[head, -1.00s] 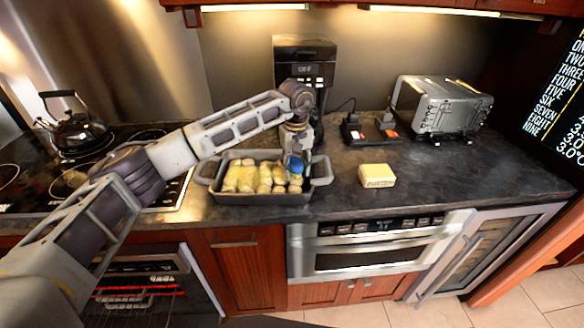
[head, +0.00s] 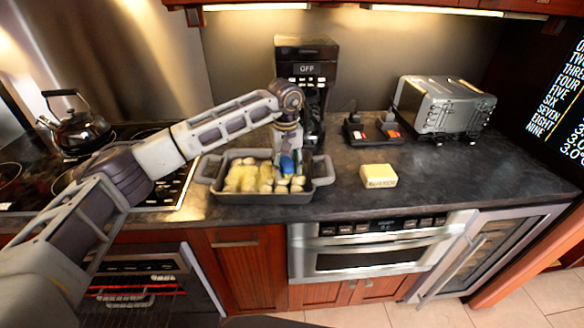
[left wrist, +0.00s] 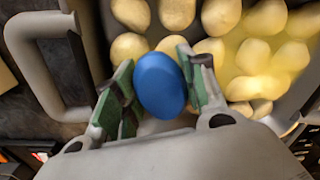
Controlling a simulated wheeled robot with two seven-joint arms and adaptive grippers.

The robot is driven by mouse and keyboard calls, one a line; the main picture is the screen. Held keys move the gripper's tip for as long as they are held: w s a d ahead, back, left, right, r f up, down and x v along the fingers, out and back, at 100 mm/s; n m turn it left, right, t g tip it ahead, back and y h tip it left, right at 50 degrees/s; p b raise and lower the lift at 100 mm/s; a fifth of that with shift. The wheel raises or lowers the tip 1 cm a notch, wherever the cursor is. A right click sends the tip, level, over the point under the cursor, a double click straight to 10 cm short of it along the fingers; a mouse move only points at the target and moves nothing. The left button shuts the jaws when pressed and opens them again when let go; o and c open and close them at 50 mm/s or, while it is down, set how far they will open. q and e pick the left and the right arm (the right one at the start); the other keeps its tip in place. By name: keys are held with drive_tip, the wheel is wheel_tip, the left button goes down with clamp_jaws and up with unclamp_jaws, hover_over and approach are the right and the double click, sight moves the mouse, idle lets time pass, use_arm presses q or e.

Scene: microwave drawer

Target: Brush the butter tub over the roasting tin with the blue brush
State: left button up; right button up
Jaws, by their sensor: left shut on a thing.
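The grey roasting tin (head: 262,198) stands on the dark counter, filled with pale yellow potato-like pieces (head: 246,178). The butter tub (head: 378,176), a small pale yellow block-shaped tub with lettering, sits on the counter right of the tin. My left gripper (head: 287,158) is over the right part of the tin, pointing down. It is shut on the blue brush (head: 287,164), whose rounded blue end also shows between the green-padded fingers in the left wrist view (left wrist: 160,85). The brush's lower end is hidden. My right gripper is not in view.
A black coffee maker (head: 305,68) stands behind the tin. A kettle (head: 78,128) sits on the stove at left. A dark holder with red items (head: 372,130) and a silver toaster (head: 443,105) stand at back right. The counter around the butter tub is clear.

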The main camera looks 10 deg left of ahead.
sight(248, 174)
use_arm(q)
drive_tip(key=shift+a, duration=0.3)
drive_tip(key=shift+a, duration=0.1)
drive_tip(key=shift+s+a+f+b, duration=0.1)
drive_tip(key=shift+s+a+b, duration=0.1)
drive_tip(key=shift+a, duration=0.7)
drive_tip(key=shift+s+a+b, duration=0.1)
drive_tip(key=shift+s+a, duration=0.1)
drive_tip(key=shift+a, duration=0.65)
drive_tip(key=shift+s+a, duration=0.15)
drive_tip(key=shift+a, duration=0.8)
drive_tip(key=shift+s+a, duration=0.15)
drive_tip(key=shift+a, duration=0.8)
drive_tip(key=shift+s+a+b, duration=0.1)
drive_tip(key=shift+a+b, duration=0.2)
drive_tip(key=shift+a, duration=0.3)
drive_tip(key=shift+s+a, duration=0.2)
drive_tip(key=shift+a, duration=1.1)
